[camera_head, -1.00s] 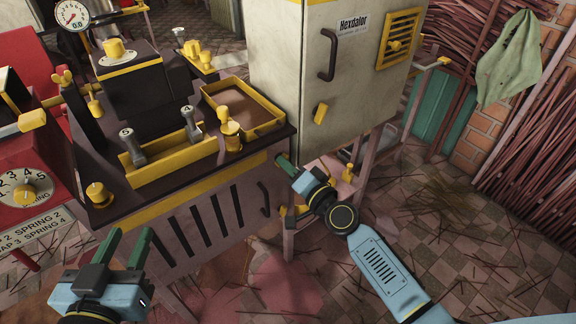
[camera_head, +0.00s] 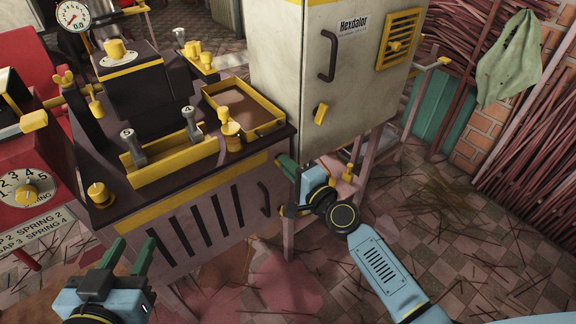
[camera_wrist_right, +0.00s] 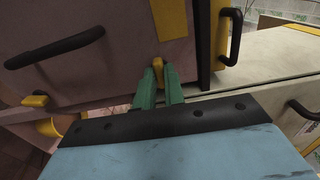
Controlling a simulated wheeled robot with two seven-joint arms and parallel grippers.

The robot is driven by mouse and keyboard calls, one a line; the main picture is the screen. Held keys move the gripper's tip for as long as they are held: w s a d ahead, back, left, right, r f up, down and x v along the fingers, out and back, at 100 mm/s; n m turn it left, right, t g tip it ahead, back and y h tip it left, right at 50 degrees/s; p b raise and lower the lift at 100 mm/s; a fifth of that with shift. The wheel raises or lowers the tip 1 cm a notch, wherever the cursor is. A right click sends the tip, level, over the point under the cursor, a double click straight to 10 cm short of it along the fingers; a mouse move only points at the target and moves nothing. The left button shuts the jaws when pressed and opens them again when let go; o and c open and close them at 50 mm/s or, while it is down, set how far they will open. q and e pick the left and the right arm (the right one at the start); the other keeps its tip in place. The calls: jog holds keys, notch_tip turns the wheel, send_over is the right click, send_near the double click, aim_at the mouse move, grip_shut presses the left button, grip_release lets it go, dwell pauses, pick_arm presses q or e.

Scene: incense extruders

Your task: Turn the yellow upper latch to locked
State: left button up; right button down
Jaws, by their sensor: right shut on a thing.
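The yellow upper latch (camera_wrist_right: 157,70) is on the dark machine's door in the right wrist view. It stands roughly upright in that picture, with its lower part hidden between the fingers. My right gripper (camera_wrist_right: 160,88) is shut on it with its green fingers. In the head view, my right gripper (camera_head: 284,166) is at the machine's right front edge, and the latch is hidden there. A second yellow latch (camera_wrist_right: 36,100) sits on the same door, apart from the fingers. My left gripper (camera_head: 134,254) is open and empty, in front of the machine at the lower left.
A black door handle (camera_wrist_right: 55,47) is near the upper latch. The grey Hexdalor cabinet (camera_head: 345,80) stands just beyond my right gripper, with its own handle and yellow latch (camera_head: 320,114). A yellow-rimmed tray (camera_head: 268,103) tops the machine. The tiled floor at right holds scattered sticks.

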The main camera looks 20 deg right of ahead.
pick_arm(q)
jog(key=shift+w+r, duration=0.1)
pick_arm(e)
jog(key=c, duration=1.5)
grip_release()
